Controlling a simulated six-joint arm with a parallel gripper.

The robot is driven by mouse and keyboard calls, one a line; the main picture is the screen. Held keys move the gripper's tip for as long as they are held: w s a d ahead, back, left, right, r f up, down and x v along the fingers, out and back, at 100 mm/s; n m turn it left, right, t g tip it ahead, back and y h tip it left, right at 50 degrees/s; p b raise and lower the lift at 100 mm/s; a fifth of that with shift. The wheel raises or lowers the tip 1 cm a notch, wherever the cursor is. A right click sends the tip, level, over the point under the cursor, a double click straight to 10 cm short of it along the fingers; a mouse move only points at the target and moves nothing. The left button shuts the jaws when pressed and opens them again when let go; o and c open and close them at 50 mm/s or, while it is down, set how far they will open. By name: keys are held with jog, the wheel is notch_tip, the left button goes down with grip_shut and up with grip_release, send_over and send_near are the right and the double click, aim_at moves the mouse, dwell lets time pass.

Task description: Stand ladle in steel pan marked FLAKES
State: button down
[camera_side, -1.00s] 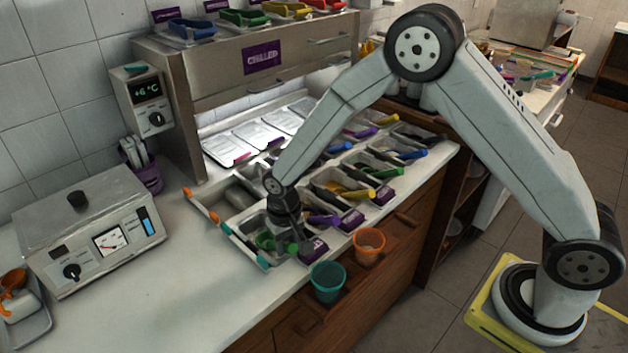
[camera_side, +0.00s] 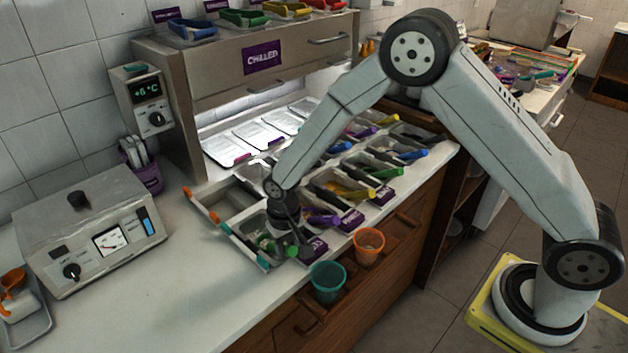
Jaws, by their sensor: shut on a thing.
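My gripper (camera_side: 286,246) points down at the front left pan of the topping rail, low at the pan's mouth. It is shut on a small grey-green thing (camera_side: 291,252), which looks like the ladle; its shape is mostly hidden by the jaws. The steel pan (camera_side: 256,258) around it has a purple label (camera_side: 317,246) on its front. The labels on the pans are too small to read, so I cannot tell which one says FLAKES.
Several pans with coloured-handled utensils, such as a yellow handle (camera_side: 352,192), lie to the right. A teal cup (camera_side: 328,282) and an orange cup (camera_side: 369,244) hang at the counter front. A steel appliance (camera_side: 84,232) stands left; the counter before it is clear.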

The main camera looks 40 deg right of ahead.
jog(key=shift+c, duration=1.5)
grip_release()
jog(key=shift+o, duration=0.2)
jog(key=shift+o, duration=1.3)
jog(key=shift+r, duration=0.1)
jog(key=shift+r, duration=3.9)
